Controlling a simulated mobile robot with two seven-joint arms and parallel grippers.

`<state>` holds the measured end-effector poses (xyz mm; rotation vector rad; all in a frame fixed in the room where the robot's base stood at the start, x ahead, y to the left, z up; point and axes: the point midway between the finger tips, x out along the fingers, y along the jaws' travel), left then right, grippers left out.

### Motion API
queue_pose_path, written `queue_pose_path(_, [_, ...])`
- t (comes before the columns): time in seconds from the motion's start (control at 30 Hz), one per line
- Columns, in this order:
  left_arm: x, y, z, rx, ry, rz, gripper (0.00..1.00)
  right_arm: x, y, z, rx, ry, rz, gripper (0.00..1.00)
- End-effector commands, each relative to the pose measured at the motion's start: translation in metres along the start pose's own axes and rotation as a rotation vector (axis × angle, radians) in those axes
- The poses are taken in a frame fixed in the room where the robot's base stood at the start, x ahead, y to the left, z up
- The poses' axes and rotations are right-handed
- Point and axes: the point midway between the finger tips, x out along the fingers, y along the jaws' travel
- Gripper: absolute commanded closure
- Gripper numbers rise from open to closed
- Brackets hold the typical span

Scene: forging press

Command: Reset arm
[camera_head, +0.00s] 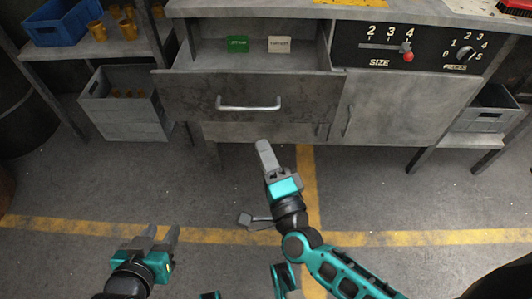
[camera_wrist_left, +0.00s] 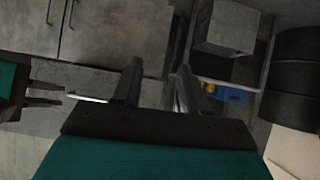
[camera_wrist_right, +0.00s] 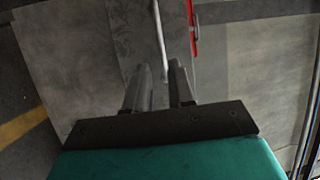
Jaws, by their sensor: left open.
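My left gripper (camera_head: 161,234) is at the lower left of the head view, above the floor. Its two fingers are apart with nothing between them in the left wrist view (camera_wrist_left: 158,85). My right gripper (camera_head: 267,158) is near the middle of the head view, in front of and below the pulled-out drawer (camera_head: 185,95). In the right wrist view its fingers (camera_wrist_right: 160,85) are apart and empty. The drawer's bar handle (camera_head: 248,108) appears beyond them, apart from the fingertips.
A size slider panel (camera_head: 385,45) and dial (camera_head: 465,53) are at right. A grey crate (camera_head: 125,105) and blue bin (camera_head: 62,22) stand left. The floor in front is mostly clear.

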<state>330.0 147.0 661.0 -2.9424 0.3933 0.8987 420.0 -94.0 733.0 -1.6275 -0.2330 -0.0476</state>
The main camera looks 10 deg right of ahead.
Motion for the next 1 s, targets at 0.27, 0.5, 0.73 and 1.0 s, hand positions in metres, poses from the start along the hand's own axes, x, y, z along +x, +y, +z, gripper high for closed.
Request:
queue_pose_path(0.27, [0.001, 0.000, -0.002, 0.000, 0.004, -0.001, 0.57, 0.000, 0.000, 0.000, 0.000, 0.000, 0.000, 0.77])
queue_pose_path(0.5, [-0.005, -0.001, -0.010, 0.003, 0.004, -0.002, 0.57, -0.003, -0.008, 0.001, -0.063, -0.029, 0.015, 0.77])
queue_pose_path(0.73, [-0.032, -0.008, -0.045, 0.016, 0.011, -0.023, 0.57, -0.034, -0.031, -0.002, -0.636, -0.281, 0.168, 0.77])
queue_pose_path(1.0, [-0.058, -0.022, -0.050, 0.028, -0.015, -0.061, 0.57, -0.097, -0.021, -0.053, -1.316, -0.610, 0.440, 0.77])
